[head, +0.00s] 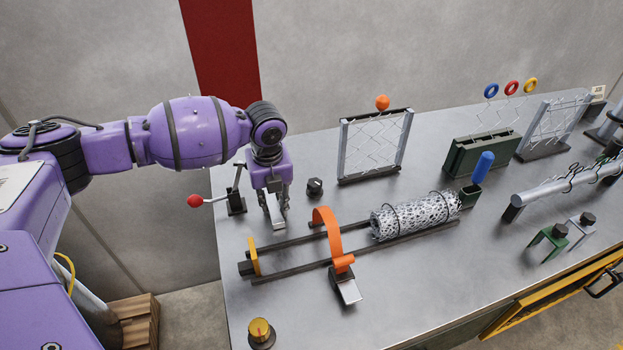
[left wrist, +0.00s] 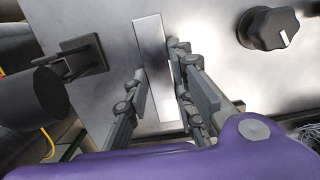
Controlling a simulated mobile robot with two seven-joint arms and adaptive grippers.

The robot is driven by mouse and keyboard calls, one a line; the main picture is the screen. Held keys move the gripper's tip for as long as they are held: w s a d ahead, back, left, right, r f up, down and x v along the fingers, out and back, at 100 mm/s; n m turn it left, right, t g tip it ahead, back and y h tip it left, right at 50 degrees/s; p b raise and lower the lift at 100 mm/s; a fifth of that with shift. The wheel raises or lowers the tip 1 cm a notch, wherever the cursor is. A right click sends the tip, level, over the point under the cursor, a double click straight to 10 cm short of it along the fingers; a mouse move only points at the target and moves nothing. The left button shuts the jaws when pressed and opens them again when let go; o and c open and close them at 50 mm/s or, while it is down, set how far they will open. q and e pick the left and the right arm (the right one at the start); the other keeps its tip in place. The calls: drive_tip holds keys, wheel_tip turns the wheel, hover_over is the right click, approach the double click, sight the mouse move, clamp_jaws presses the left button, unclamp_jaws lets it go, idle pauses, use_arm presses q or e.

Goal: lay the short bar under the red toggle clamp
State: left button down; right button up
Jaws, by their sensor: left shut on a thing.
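The short bar (head: 276,219) is a flat, pale metal strip. My left gripper (head: 273,196) points down at the table's back left and is shut on it; the bar (left wrist: 152,50) also shows between the fingers (left wrist: 155,92) in the left wrist view. I cannot tell whether the bar touches the tabletop. The red toggle clamp (head: 236,202) stands just left of my gripper, its red ball handle (head: 195,201) sticking out to the left. Its dark base (left wrist: 83,54) is left of the bar in the left wrist view, with a gap between. My right gripper is out of view.
A black knob (head: 314,186) stands close to the right of my gripper. A rail fixture (head: 290,272) with an orange arch (head: 327,230) and mesh roll (head: 415,216) lies in front. A framed mesh panel (head: 372,147) stands behind.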

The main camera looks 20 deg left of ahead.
sight(274, 209)
use_arm(q)
drive_tip(key=shift+f, duration=0.1)
drive_tip(key=c, duration=1.5)
unclamp_jaws()
drive_tip(key=shift+f, duration=0.15)
drive_tip(key=r, duration=0.8)
drive_tip(key=s+d+r, duration=0.1)
drive_tip(key=r, duration=0.3)
drive_tip(key=shift+s+r+p, duration=0.1)
drive_tip(key=shift+r+p, duration=0.05)
drive_tip(key=shift+p, duration=0.2)
